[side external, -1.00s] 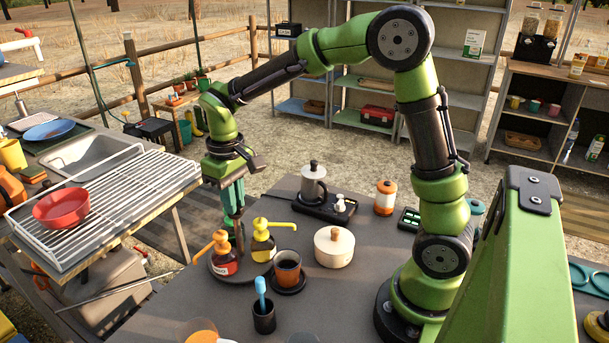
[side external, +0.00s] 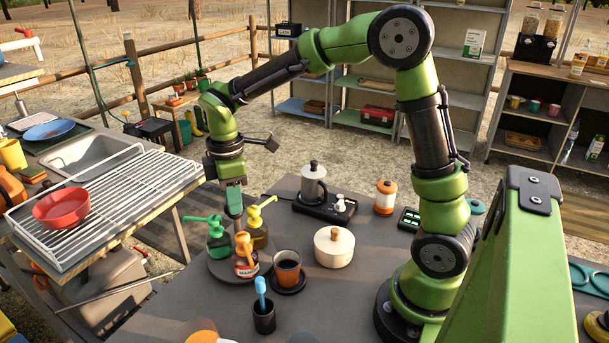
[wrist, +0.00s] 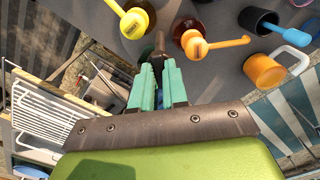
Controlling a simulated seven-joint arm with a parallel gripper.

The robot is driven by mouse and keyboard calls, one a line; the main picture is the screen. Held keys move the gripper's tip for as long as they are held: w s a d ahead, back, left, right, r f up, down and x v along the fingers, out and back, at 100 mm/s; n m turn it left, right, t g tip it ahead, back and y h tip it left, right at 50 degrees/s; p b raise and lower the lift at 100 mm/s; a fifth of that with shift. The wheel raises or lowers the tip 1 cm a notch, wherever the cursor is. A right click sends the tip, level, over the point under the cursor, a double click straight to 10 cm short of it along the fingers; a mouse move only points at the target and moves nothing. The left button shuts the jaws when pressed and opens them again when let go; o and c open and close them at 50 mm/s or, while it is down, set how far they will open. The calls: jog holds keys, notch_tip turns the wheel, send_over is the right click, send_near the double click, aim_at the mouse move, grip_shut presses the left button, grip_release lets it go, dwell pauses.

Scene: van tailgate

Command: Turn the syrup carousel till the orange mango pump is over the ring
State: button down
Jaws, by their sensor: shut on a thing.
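The syrup carousel (side external: 215,270) is a low dark round stand with several pump bottles. The orange mango pump (side external: 243,243) tops a red bottle at the front right, its spout toward the front; it also shows in the wrist view (wrist: 195,44). The yellow pump (side external: 257,218) stands behind it and shows in the wrist view (wrist: 134,22). A green pump (side external: 217,240) stands at the left. My gripper (side external: 235,212) points down over the carousel. In the wrist view its green fingers (wrist: 160,70) are shut on the dark upright centre post (wrist: 160,45). I cannot make out the ring.
An orange cup (side external: 287,265) on a dark coaster stands close right of the carousel. A dark cup with a blue-handled tool (side external: 264,316) stands in front. A cream lidded pot (side external: 333,248) is farther right. A wire rack (side external: 120,185) lies to the left.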

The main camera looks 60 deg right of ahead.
jog(key=n, duration=0.3)
jog(key=shift+r+n, duration=0.1)
jog(key=shift+n, duration=2.1)
jog(key=c, duration=1.1)
grip_release()
jog(key=shift+c, duration=0.2)
notch_tip(320, 180, up, 17)
